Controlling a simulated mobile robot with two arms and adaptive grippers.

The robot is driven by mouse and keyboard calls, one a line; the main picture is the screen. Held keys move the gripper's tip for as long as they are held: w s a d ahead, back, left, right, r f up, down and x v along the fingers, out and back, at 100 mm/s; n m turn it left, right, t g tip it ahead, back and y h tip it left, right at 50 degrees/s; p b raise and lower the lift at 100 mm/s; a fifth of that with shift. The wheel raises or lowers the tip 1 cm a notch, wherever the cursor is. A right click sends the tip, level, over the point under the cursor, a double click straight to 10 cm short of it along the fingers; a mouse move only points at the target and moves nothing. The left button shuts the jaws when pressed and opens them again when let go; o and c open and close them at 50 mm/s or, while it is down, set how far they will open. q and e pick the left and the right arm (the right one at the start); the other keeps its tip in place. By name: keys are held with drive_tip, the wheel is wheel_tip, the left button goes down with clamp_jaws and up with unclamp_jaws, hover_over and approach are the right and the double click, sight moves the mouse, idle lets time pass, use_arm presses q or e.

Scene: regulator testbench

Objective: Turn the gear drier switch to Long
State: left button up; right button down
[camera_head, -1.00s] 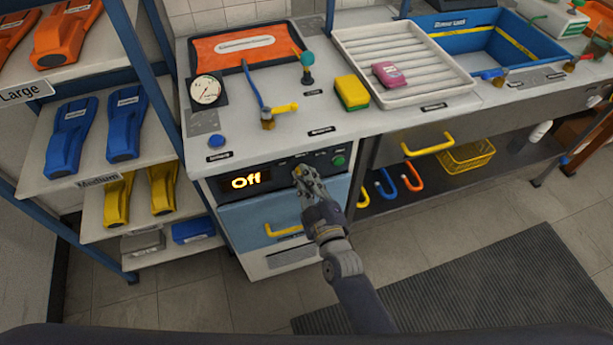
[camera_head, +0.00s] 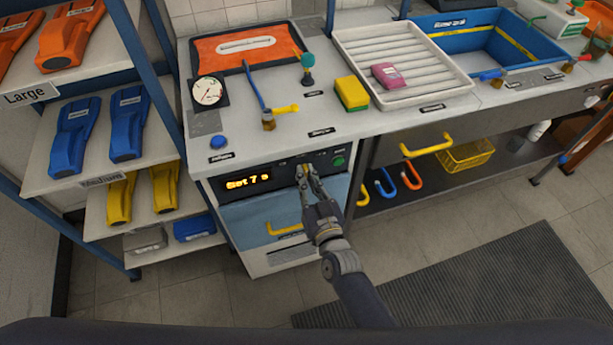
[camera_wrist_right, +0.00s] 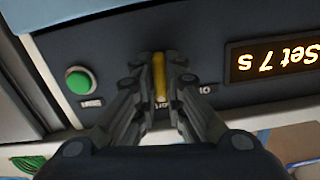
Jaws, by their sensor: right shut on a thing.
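The gear drier is the unit under the counter, with a dark control panel (camera_wrist_right: 225,85) and a blue front door (camera_head: 250,222). Its display (camera_head: 247,182) reads "Set 7 s", and it shows upside down in the right wrist view (camera_wrist_right: 275,61). My right gripper (camera_head: 305,170) is shut on the yellow switch (camera_wrist_right: 159,76), which stands between its fingers in the right wrist view. The fingers hide part of the switch and most of its labels. My left gripper is not in view.
A green button (camera_head: 338,160) sits right of the switch on the panel. A yellow handle (camera_head: 284,230) sticks out below. A yellow valve lever (camera_head: 285,109), a gauge (camera_head: 208,91) and a blue button (camera_head: 218,142) stand on the counter above.

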drive_tip(key=shift+f+m+b, duration=0.1)
drive_tip(key=shift+m+b, duration=0.2)
drive_tip(key=shift+m, duration=3.9)
drive_tip(key=c, duration=1.7)
unclamp_jaws()
drive_tip(key=shift+o, duration=0.2)
drive_tip(key=v, duration=1.2)
